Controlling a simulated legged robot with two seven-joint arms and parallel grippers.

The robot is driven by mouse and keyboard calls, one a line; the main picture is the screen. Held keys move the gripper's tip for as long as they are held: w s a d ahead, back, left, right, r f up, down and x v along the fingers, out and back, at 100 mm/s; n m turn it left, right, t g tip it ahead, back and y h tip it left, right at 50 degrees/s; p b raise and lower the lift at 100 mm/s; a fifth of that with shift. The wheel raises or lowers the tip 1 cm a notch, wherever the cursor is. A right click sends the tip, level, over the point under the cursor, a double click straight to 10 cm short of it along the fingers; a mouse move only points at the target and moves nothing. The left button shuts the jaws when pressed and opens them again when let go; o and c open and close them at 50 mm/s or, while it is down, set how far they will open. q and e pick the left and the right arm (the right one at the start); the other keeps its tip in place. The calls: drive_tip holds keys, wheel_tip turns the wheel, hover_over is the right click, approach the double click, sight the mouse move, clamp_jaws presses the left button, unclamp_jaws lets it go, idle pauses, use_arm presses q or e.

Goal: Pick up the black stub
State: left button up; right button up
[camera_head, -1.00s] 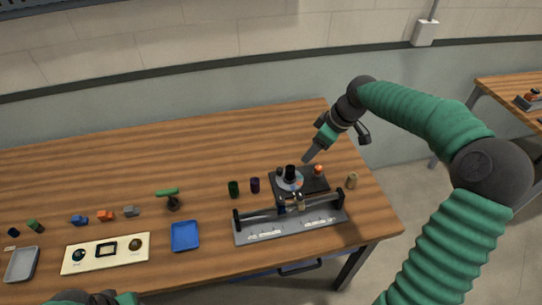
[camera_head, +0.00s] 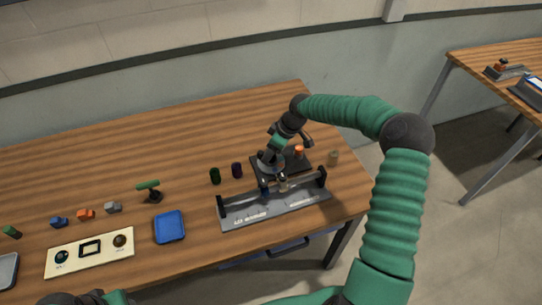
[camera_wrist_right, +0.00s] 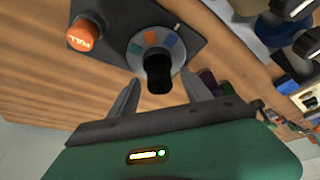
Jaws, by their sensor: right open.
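The black stub (camera_wrist_right: 158,72) stands up from a round dial (camera_wrist_right: 152,44) with coloured segments in the right wrist view. The dial is on a dark base plate (camera_wrist_right: 118,14). My right gripper (camera_wrist_right: 162,80) is open, with one finger on each side of the stub; I cannot tell whether either touches it. In the head view my right gripper (camera_head: 268,158) reaches down over the dial and mostly hides the stub. Part of my left arm (camera_head: 90,298) shows at the bottom left edge; its fingers cannot be made out.
An orange knob (camera_head: 299,151) stands beside the dial. A grey rail fixture (camera_head: 275,208) lies just in front. A blue tray (camera_head: 169,227) is farther left. The back left tabletop is clear.

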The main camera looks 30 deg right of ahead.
drive_tip(key=shift+w+f, duration=0.1)
drive_tip(key=shift+f, duration=0.05)
clamp_jaws()
idle(0.5)
